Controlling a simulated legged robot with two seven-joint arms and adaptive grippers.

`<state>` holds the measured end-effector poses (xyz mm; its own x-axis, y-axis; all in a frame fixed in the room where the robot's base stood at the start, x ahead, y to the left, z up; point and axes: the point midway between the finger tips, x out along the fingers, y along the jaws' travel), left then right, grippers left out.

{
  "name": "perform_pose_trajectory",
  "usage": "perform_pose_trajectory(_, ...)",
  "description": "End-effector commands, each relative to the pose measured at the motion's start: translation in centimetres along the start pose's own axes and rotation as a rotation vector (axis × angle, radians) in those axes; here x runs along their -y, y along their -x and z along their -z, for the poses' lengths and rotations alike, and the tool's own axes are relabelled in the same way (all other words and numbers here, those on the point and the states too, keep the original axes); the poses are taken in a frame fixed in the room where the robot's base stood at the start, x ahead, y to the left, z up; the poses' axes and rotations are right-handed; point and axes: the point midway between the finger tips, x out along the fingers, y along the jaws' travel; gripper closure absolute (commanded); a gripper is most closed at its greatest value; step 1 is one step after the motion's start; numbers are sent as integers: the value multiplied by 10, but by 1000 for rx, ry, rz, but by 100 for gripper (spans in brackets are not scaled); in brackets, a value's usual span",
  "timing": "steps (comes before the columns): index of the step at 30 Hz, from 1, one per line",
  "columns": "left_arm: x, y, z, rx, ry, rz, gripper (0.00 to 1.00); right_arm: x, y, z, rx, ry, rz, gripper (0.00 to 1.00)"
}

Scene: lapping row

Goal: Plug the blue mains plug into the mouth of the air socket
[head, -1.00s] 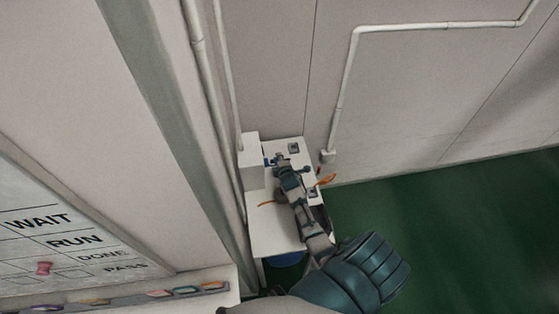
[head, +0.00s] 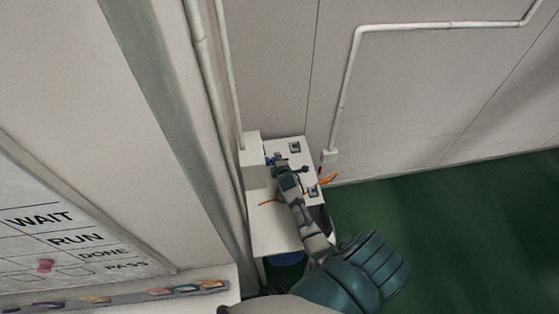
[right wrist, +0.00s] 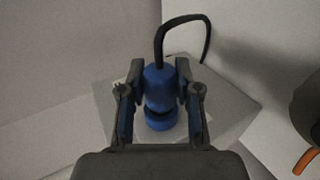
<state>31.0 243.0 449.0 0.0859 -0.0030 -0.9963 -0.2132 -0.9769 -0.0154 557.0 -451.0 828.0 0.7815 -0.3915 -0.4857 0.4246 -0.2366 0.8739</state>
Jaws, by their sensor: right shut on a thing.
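The blue mains plug (right wrist: 157,85) is between the fingers of my right gripper (right wrist: 156,92), which is shut on it. A black cable loops up from behind the plug. Below the plug body, past a dark gap, is a blue ring (right wrist: 158,121); I cannot tell whether it is part of the plug or of a socket. In the head view my right gripper (head: 277,160) is beside the white box (head: 254,160) at the back left of the white table. I cannot make out the air socket's mouth for certain. My left gripper is not in view.
The white table (head: 272,235) stands in the corner against the walls. Grey square fittings (head: 294,147) sit on its right part, near an orange cable (head: 328,179). A dark round thing (right wrist: 309,108) is at the right wrist view's right edge. Green floor (head: 440,235) is open to the right.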

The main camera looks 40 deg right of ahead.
Motion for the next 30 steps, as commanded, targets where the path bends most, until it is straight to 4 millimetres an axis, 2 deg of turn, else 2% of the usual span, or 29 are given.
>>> perform_pose_trajectory(15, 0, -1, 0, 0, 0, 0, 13, 0, 0, 14, -1, 0, -1, 100)
perform_pose_trajectory(16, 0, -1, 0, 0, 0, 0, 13, 0, 0, 13, -1, 0, -1, 60)
perform_pose_trajectory(18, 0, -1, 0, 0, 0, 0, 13, 0, 0, 13, -1, 0, -1, 43)
perform_pose_trajectory(19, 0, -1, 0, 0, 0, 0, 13, 0, 0, 13, -1, 0, -1, 38)
perform_pose_trajectory(30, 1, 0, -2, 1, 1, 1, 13, 0, 4, 12, 0, 1, 0, 38)
